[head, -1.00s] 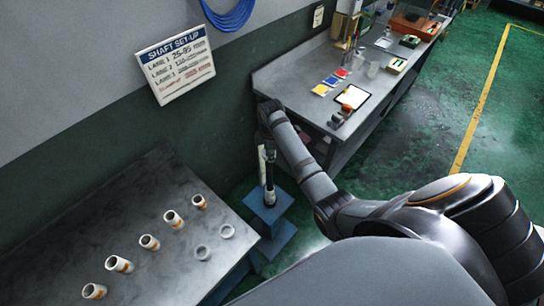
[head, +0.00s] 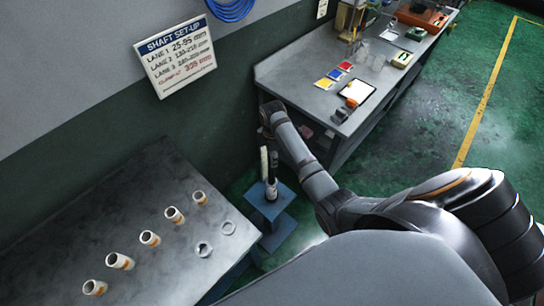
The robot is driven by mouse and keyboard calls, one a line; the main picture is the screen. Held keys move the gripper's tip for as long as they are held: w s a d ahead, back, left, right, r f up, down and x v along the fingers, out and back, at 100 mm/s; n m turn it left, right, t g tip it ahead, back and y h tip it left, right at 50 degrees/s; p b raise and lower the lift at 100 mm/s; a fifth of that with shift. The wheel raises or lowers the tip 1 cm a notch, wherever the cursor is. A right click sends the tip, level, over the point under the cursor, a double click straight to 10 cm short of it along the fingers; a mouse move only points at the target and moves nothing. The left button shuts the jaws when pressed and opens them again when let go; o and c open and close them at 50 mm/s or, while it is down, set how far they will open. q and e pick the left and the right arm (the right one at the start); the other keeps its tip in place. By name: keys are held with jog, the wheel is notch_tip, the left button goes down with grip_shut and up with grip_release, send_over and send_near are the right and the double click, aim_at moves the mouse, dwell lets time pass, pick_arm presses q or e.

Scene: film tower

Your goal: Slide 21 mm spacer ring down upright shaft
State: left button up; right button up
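A blue stand (head: 282,203) is on the floor between the two tables. A slim dark upright piece (head: 271,190), apparently the shaft, rises from its top. My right gripper (head: 269,165) points down right over this stand, at the shaft. A pale strip shows beside it; I cannot tell whether that is a finger or a ring. Whether the fingers are closed is too small to see. My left gripper is out of view.
The left grey table (head: 80,220) is mostly bare. The far workbench (head: 300,75) holds coloured cards, a tablet and small boxes. A "SHAFT SET-UP" sign (head: 176,56) is on the wall. My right arm spans the gap between the tables.

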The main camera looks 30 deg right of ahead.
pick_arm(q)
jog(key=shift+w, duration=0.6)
pick_arm(e)
notch_tip(320, 180, up, 8)
jog(key=shift+w+f, duration=0.2)
jog(key=shift+f, duration=0.05)
jog(key=shift+s+d+f, duration=0.1)
dwell(0.7)
